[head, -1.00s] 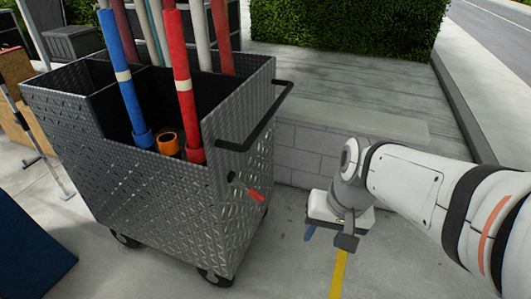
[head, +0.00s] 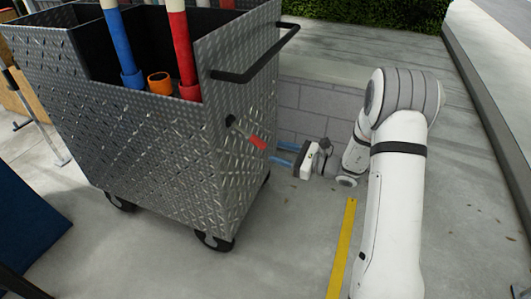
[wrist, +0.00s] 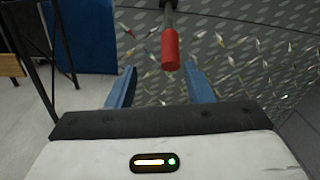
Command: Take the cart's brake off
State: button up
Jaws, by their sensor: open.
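The cart (head: 170,160) is a grey diamond-plate box on dark wheels, standing left of my arm. Its brake lever (head: 252,134) sticks out from the end wall on a dark pivot, with a red grip sloping down to the right. In the wrist view the red grip (wrist: 170,50) hangs at the top centre, just beyond the fingertips and roughly between them. My gripper (head: 280,153) is open, its blue fingers pointing left toward the cart's end wall, a little below and right of the grip. The fingers show empty in the wrist view (wrist: 160,88).
A black push handle (head: 262,60) juts from the cart above the lever. A low block wall (head: 305,105) stands behind my gripper. A yellow strip (head: 341,250) lies on the open pavement. Red and blue poles (head: 117,45) stand in the cart.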

aim_at(268, 148)
jog(key=shift+w+d+f+m+t, duration=0.15)
jog(key=shift+w+f+m+t, duration=0.15)
jog(key=shift+w+f, duration=0.15)
jog(key=shift+w+a+f, duration=0.1)
jog(key=shift+w+a, duration=0.05)
jog(key=shift+a, duration=0.1)
jog(key=x, duration=0.7)
jog(key=shift+c, duration=0.2)
grip_shut()
